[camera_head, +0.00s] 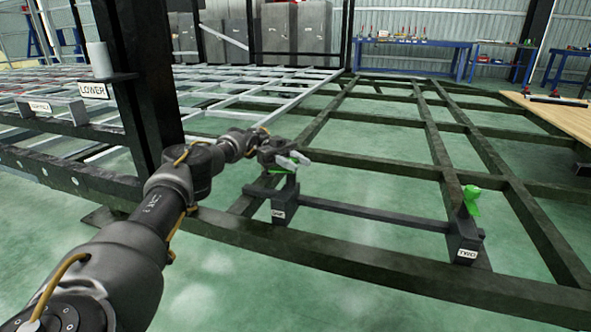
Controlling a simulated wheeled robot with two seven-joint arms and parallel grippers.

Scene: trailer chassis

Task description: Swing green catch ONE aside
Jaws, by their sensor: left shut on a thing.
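Green catch ONE (279,171) sits on top of a dark post (285,195) with a small white label (278,213) that is hard to read. My left gripper (290,160) is at the top of this post, shut on the green catch and hiding most of it. Only small green parts show around the fingers. A second green catch (471,199) stands upright on the right-hand post (466,240), whose label appears to read TWO. My right gripper is not in view.
A dark crossbar (375,213) runs between the two posts, above the dark chassis frame (400,280). A thick dark upright (145,90) with a LOWER label (93,90) stands left of my left arm. A wooden deck (560,118) lies at the right.

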